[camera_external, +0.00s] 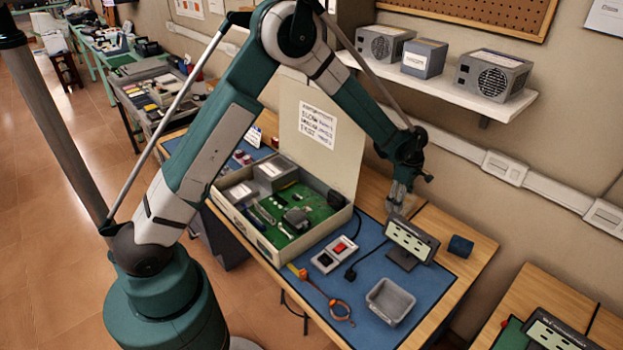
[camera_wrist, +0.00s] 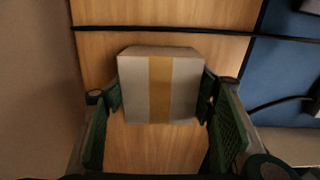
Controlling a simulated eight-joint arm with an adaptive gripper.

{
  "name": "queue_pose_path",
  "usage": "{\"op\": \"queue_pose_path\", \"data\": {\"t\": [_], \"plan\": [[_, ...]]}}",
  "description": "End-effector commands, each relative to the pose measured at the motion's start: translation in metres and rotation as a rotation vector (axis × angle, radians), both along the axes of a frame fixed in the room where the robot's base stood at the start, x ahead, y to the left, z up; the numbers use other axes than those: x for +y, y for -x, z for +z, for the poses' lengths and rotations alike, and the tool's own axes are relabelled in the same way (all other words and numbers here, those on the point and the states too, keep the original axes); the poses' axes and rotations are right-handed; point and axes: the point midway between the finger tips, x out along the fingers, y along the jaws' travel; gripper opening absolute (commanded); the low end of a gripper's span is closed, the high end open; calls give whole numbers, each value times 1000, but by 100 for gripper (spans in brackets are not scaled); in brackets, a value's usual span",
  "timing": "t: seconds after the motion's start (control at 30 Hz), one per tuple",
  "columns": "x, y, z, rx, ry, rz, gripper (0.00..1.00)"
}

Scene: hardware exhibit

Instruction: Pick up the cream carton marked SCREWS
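A cream carton (camera_wrist: 135,88) with a tan tape strip down its middle shows in the wrist view, over a wooden surface. No SCREWS marking can be read on the face I see. My gripper (camera_wrist: 160,95) has its green-padded fingers spread to the carton's left and right sides, with the tips right beside its edges. I cannot tell whether the pads press on it. In the external view my gripper (camera_external: 398,208) points down at the wooden bench behind the small display, and the carton is mostly hidden there.
A display on a stand (camera_external: 411,240) is close in front of my gripper. An open case with a green board (camera_external: 246,234) is to the left. A grey bin (camera_external: 390,301) and dark blue block (camera_external: 460,246) are nearby. A black cable (camera_wrist: 165,30) crosses beyond the carton. The wall is behind.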

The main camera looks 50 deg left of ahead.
Motion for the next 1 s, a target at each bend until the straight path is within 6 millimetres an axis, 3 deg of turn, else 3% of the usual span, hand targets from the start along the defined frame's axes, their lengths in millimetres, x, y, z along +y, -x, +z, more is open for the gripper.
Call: {"op": "queue_pose_path", "data": {"t": [0.57, 1.0], "plan": [[0, 4, 8, 0, 0, 0, 34], [0, 4, 56, 0, 0, 0, 34]]}}
